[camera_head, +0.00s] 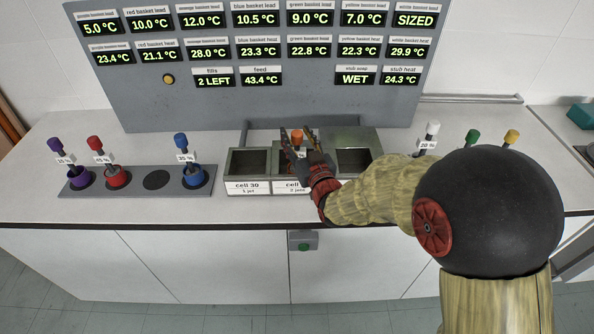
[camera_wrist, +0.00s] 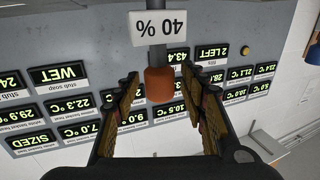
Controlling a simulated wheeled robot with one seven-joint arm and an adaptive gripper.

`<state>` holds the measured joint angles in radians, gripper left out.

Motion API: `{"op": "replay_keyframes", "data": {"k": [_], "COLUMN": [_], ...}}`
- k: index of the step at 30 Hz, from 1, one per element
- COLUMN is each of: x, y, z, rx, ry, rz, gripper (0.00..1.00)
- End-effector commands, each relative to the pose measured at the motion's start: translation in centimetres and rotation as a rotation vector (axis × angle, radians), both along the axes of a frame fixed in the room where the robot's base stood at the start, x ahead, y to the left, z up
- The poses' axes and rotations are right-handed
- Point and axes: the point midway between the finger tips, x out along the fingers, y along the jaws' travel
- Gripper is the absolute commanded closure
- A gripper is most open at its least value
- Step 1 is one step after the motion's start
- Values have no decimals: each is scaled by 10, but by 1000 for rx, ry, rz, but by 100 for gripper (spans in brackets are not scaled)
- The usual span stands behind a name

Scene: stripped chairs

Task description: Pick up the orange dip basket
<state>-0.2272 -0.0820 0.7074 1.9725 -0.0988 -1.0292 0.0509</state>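The orange dip basket shows its orange knob (camera_head: 297,138) above the middle cell of the metal tank row; its body is mostly hidden by my gripper. My gripper (camera_head: 299,131) reaches in from the right and is open, one finger to each side of the knob. In the wrist view the orange knob (camera_wrist: 159,86) sits between my fingers (camera_wrist: 160,76), with visible gaps on both sides. A grey stem and an upside-down "40 %" tag (camera_wrist: 158,27) show above it.
Purple (camera_head: 79,178), red (camera_head: 117,178) and blue (camera_head: 194,176) baskets stand in a grey rack at left, with one empty hole (camera_head: 156,180). White (camera_head: 432,128), green (camera_head: 472,137) and yellow (camera_head: 511,136) knobs stand at right, partly behind my arm. A display panel (camera_head: 240,105) rises behind.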

Motion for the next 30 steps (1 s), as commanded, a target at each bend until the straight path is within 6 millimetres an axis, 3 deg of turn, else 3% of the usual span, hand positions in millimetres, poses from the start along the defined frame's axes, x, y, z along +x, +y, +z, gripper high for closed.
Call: {"op": "replay_keyframes", "data": {"k": [21, 30], "x": [0, 0], "y": [0, 0], "z": [0, 0], "rx": [0, 0], "ry": [0, 0], "rz": [0, 0], "gripper": [100, 100]}}
